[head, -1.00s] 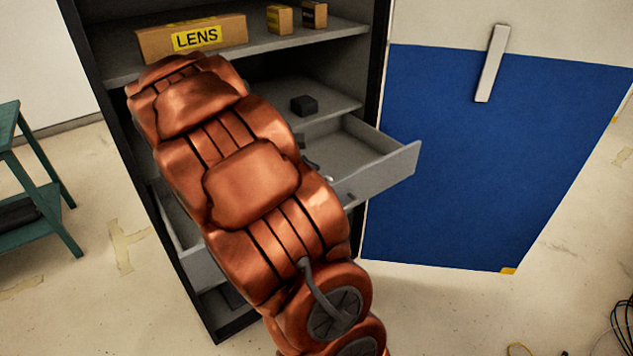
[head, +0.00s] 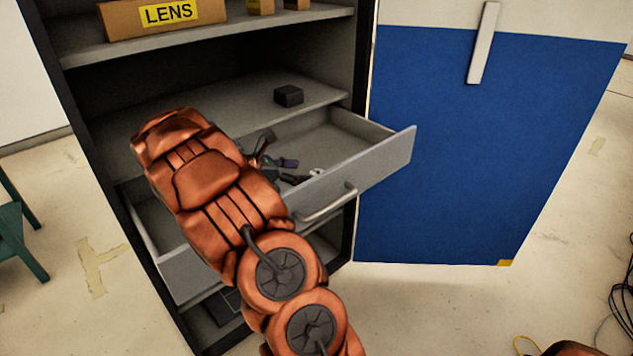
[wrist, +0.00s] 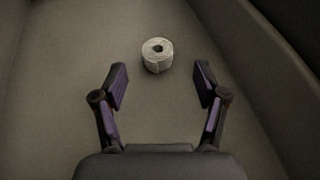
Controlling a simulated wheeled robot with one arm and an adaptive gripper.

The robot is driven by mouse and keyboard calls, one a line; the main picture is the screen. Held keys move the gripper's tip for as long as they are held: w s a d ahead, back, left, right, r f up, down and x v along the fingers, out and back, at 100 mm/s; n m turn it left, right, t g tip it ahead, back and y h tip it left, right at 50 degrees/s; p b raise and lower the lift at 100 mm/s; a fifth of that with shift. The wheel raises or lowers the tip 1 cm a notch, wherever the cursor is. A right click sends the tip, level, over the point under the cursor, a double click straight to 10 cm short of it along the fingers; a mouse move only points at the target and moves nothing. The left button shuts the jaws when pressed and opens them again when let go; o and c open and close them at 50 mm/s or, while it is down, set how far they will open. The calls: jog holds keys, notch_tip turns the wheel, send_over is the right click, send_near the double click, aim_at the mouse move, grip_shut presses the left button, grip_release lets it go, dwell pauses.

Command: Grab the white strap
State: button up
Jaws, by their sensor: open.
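A pale, whitish rolled strap (wrist: 157,55) with a dark hole in its middle sits on a grey-brown floor between raised walls in the wrist view. My gripper (wrist: 162,83) is open and empty, with its two purple-padded fingers spread wide. The roll lies just beyond the fingertips, roughly centred between them and not touching either. In the head view my copper arm reaches over the open grey drawer (head: 385,163) and covers its middle.
A small black box (head: 288,95) sits on the shelf above. A LENS box (head: 115,22) stands on the top shelf. The blue cabinet door (head: 470,150) stands open at the right.

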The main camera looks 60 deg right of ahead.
aim_at(319, 172)
jog(key=shift+x, duration=3.55)
jog(key=shift+w+d+r, duration=0.1)
jog(key=c, duration=0.9)
